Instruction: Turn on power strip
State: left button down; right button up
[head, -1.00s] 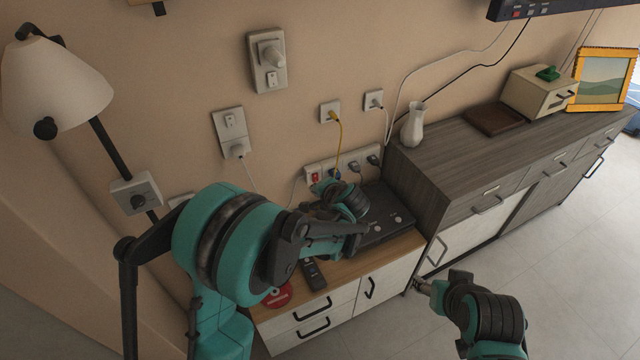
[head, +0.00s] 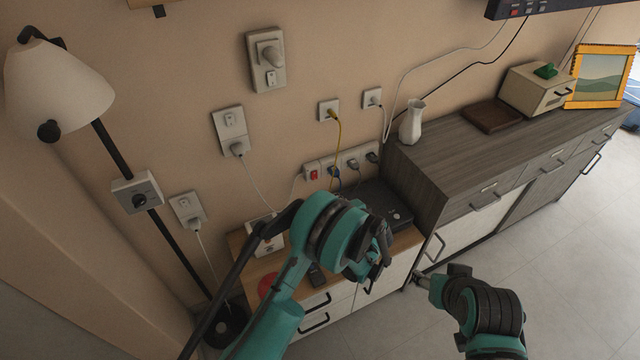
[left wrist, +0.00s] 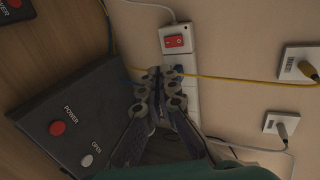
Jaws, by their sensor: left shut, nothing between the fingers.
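The white power strip (head: 342,160) is fixed to the wall above the low cabinet, with several plugs in it. Its red switch (head: 313,174) is at the left end. In the left wrist view the power strip (left wrist: 176,59) runs down the middle, with the red switch (left wrist: 174,41) near its top. My left gripper (left wrist: 159,72) is shut and empty; its fingertips appear below the switch there, overlapping the strip's edge. I see no contact with the switch. In the head view my left gripper (head: 378,272) is partly hidden by its arm. My right gripper (head: 424,282) is low, away from the strip.
A black box (left wrist: 65,115) with red and white buttons lies beside the strip on the low cabinet (head: 405,240). A yellow cable (left wrist: 235,80) crosses the strip. A taller grey sideboard (head: 430,165) stands right. A floor lamp (head: 60,85) stands left.

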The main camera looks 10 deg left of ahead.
pick_arm(q)
jog(key=b, duration=0.4)
send_near(315, 176)
jog(key=w+a+f, duration=0.3)
jog(key=f, duration=0.1)
jog(key=shift+w+a+f+b, duration=0.1)
jog(key=shift+w+b, duration=0.15)
jog(key=shift+w, duration=0.15)
jog(key=shift+w+a+f+b, duration=0.1)
jog(key=shift+w+b, duration=0.1)
jog(key=shift+w, duration=0.2)
jog(key=shift+w+a+f, duration=0.15)
jog(key=shift+w+a, duration=0.05)
jog(key=shift+w, duration=0.1)
jog(key=shift+r+p, duration=0.3)
jog(key=shift+r, duration=0.55)
